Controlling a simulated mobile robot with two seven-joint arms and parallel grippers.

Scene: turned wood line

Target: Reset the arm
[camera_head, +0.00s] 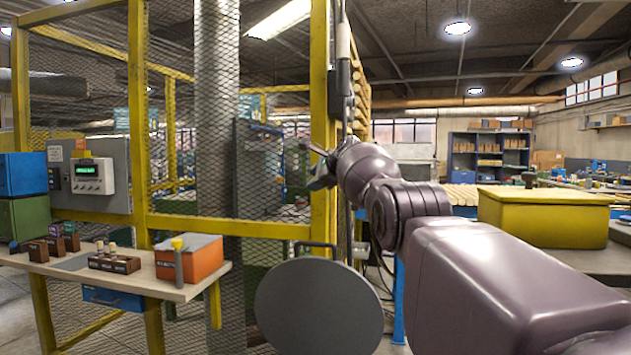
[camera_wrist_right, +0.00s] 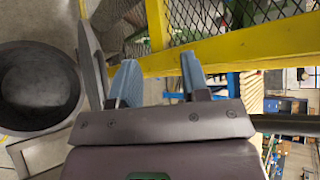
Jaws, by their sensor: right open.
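My right arm comes in from the lower right in the head view and reaches forward, raised, toward the yellow mesh fence. My right gripper (camera_head: 320,168) is at its far end, in front of a yellow post (camera_head: 322,70), small and partly hidden by the wrist. In the right wrist view the two bluish fingers of this gripper (camera_wrist_right: 158,76) stand apart with nothing between them. A yellow fence rail (camera_wrist_right: 240,44) passes behind the fingertips; I cannot tell whether they touch it. My left gripper is in neither view.
A wooden shelf table (camera_head: 190,288) at left holds dark wooden blocks (camera_head: 114,263) and an orange box (camera_head: 188,258). A grey round disc (camera_head: 318,308) stands below my gripper. A yellow-lidded box (camera_head: 543,216) stands on a bench at right, near my arm.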

